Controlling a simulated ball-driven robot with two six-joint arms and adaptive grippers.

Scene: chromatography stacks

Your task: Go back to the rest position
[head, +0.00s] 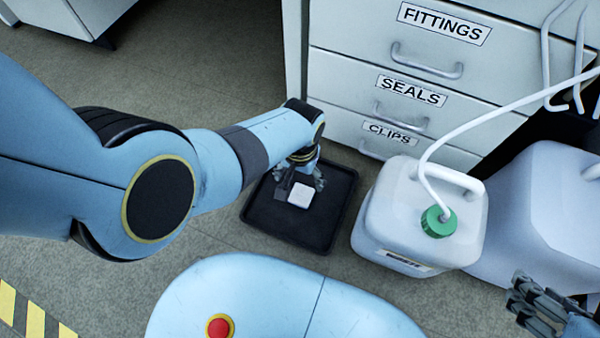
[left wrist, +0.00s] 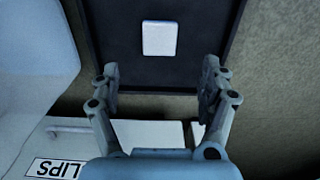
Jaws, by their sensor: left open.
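My left gripper (head: 302,181) is low over the black tray (head: 283,228) on the floor. In the left wrist view, the left gripper (left wrist: 162,80) has its fingers spread wide with nothing between them. A small white square block (head: 300,195) lies in the tray, and it also shows beyond the fingertips in the left wrist view (left wrist: 160,38). The gripper is apart from the block in that view. My right gripper (head: 530,300) is at the lower right edge of the head view, and its jaw opening is unclear.
A white canister (head: 400,220) with a green cap and hose stands right of the tray. A larger pale container (head: 540,215) is beside it. Drawers labelled FITTINGS, SEALS and CLIPS (head: 345,125) stand behind the tray. Open floor (head: 210,65) lies at the upper left.

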